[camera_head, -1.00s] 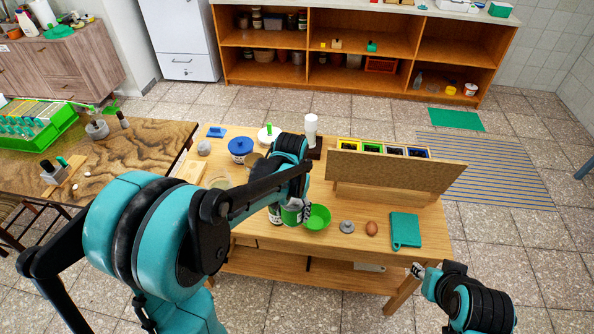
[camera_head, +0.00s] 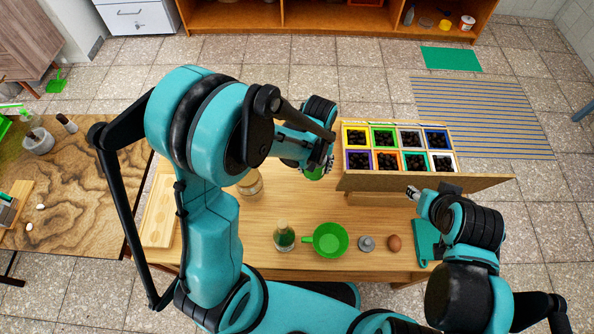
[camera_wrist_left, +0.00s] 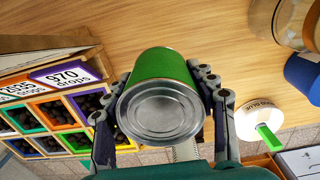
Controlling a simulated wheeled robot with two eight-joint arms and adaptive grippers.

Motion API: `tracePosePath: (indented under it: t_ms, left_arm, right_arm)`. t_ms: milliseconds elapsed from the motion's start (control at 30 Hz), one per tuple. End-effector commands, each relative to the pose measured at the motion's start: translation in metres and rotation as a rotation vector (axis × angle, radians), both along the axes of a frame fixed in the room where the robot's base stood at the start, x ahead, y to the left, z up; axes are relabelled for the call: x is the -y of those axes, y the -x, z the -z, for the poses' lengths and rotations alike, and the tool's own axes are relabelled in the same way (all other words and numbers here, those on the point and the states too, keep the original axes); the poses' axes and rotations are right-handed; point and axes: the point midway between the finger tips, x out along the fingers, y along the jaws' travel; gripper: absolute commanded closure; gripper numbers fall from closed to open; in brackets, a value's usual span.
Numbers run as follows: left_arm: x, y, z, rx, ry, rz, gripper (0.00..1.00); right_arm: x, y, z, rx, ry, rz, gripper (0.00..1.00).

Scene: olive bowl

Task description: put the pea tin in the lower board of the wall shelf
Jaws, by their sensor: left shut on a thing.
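The green pea tin (camera_wrist_left: 165,65) is held between the fingers of my left gripper (camera_wrist_left: 163,98) in the left wrist view, its bare metal end facing the camera. In the head view my left gripper (camera_head: 322,168) holds the tin (camera_head: 314,175) above the wooden table, beside the box rack; the arm hides part of it. My right gripper (camera_head: 412,192) is apart from the tin, near the right front of the rack; its fingers are too small to read. I cannot identify a wall shelf with a lower board for certain.
A rack of small dark-filled boxes (camera_head: 490,182) stands on the table's right. A green bowl (camera_head: 329,240), a glass jar (camera_head: 284,238), a grey weight (camera_head: 366,243) and an egg (camera_head: 394,242) line the front. An orange shelf unit (camera_head: 330,14) stands at the back.

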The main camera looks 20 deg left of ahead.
Motion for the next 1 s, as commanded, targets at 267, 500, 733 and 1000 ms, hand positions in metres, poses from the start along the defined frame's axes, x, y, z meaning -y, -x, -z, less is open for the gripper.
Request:
tracePosePath:
  t_ms: [267,500,733,1000]
  left_arm:
    - [-0.064,-0.016,0.042,0.0,0.0,-0.004,0.83]
    - [-0.083,-0.021,0.053,0.0,0.0,0.002,0.83]
    - [-0.083,-0.021,0.085,0.0,0.0,0.003,0.83]
    - [-0.083,-0.021,0.091,0.0,0.0,0.003,0.83]
  right_arm:
    - [0.0,0.0,0.023,0.0,0.0,0.0,0.6]
    - [0.0,0.0,0.028,0.0,0.0,0.0,0.6]
    - [0.0,0.0,0.043,0.0,0.0,0.0,0.6]
    - [0.0,0.0,0.045,0.0,0.0,0.0,0.6]
